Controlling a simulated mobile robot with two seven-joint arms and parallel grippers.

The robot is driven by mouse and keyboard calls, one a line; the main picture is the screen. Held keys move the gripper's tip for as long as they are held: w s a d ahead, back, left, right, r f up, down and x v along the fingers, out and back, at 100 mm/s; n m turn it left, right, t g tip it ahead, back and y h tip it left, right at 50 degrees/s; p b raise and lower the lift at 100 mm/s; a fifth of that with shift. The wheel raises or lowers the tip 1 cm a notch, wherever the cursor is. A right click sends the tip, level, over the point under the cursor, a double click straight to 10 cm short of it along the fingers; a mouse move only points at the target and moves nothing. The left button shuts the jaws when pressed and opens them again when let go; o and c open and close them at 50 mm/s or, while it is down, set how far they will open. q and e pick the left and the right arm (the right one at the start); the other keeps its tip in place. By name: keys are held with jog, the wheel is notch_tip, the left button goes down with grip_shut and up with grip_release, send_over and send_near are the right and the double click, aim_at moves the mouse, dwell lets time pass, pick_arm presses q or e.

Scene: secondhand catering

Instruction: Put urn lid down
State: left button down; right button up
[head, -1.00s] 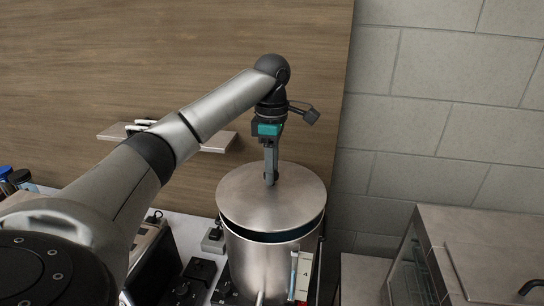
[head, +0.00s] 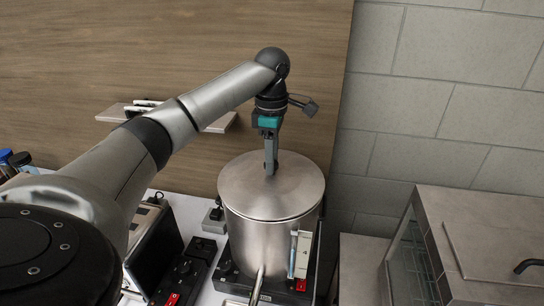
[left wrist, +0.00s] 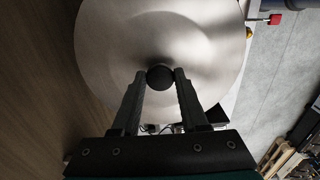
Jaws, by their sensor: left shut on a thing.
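The urn lid (head: 290,190) is a round, brushed-metal disc with a dark knob. It lies level over the mouth of the steel urn (head: 262,244), with no visible gap at the front rim. My left gripper (head: 271,170) comes down from above and is shut on the lid's knob. In the left wrist view, the two fingertips of the left gripper (left wrist: 160,75) sit on either side of the round black knob (left wrist: 160,79), with the lid (left wrist: 205,60) spread out beyond it. The knob is mostly hidden by the fingers in the head view. My right gripper is not in view.
A dark appliance (head: 156,246) stands left of the urn, with black switch boxes between. A metal-topped cabinet (head: 490,235) with a handle is at the right. A small wall shelf (head: 215,123) is behind my arm. Jars (head: 20,160) stand at the far left.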

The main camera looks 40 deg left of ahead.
pick_arm(q)
jog(key=shift+f, duration=0.4)
jog(key=shift+c, duration=1.8)
grip_release()
notch_tip(320, 180, up, 15)
